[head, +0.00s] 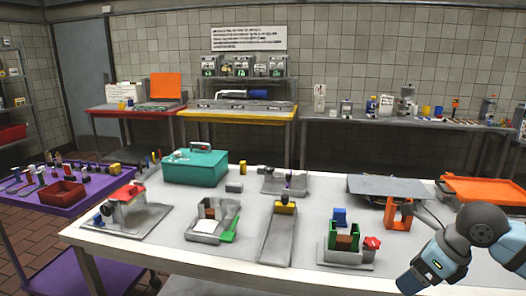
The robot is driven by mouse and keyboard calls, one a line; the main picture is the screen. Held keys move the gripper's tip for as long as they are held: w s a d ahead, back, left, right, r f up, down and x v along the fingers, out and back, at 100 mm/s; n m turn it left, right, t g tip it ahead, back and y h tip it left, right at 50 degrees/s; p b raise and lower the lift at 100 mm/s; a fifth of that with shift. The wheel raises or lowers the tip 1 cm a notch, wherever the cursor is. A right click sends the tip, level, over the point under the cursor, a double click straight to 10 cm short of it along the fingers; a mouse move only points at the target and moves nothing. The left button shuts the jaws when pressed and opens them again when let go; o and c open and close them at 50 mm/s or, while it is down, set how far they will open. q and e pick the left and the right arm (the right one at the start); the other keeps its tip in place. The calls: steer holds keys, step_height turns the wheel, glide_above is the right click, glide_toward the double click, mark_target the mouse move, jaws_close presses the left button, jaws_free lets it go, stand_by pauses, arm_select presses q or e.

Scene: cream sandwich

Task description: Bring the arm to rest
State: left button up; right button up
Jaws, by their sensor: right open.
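My right arm comes in at the lower right, and its gripper (412,284) hangs at the front right corner of the white table (190,262). It points down and to the left, near the picture's bottom edge. Its fingertips are hard to make out, and I see nothing held in it. The gripper is apart from the fixture with green walls (345,256), which stands to its left and holds a brown block. My left arm and gripper are not in view.
A teal box (195,168), a fixture with a red top (127,195), a grey fixture with a white piece (212,222), a grey ramp (277,240) and an orange stand (398,214) are on the table. A purple cart (85,195) stands at left. Bare tabletop lies between fixtures.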

steer(key=s+a+f+m+t+y, duration=0.1)
steer(key=s+a+m+y, duration=0.2)
steer(key=a+m+y, duration=0.35)
steer(key=s+a+f+m+t+y, duration=0.1)
steer(key=s+a+m+y, duration=0.15)
steer(key=a+y, duration=0.7)
step_height(320, 180, down, 13)
steer(key=d+m+t+h, duration=0.3)
steer(key=m+t+h, duration=0.95)
steer(key=m, duration=1.15)
steer(key=s+f+m+g+h, duration=0.4)
steer(key=s+f+m+g, duration=0.2)
steer(key=s+f+m, duration=0.5)
arm_select(q)
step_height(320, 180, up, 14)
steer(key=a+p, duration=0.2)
steer(key=p, duration=2)
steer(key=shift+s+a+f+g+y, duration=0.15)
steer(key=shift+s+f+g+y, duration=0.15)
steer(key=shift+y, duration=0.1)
arm_select(e)
step_height(320, 180, up, 14)
steer(key=s+d+n, duration=0.1)
steer(key=n, duration=0.2)
steer(key=shift+f+h, duration=0.15)
steer(key=shift+h, duration=0.2)
steer(key=shift+d+g, duration=0.1)
steer(key=shift+g, duration=0.15)
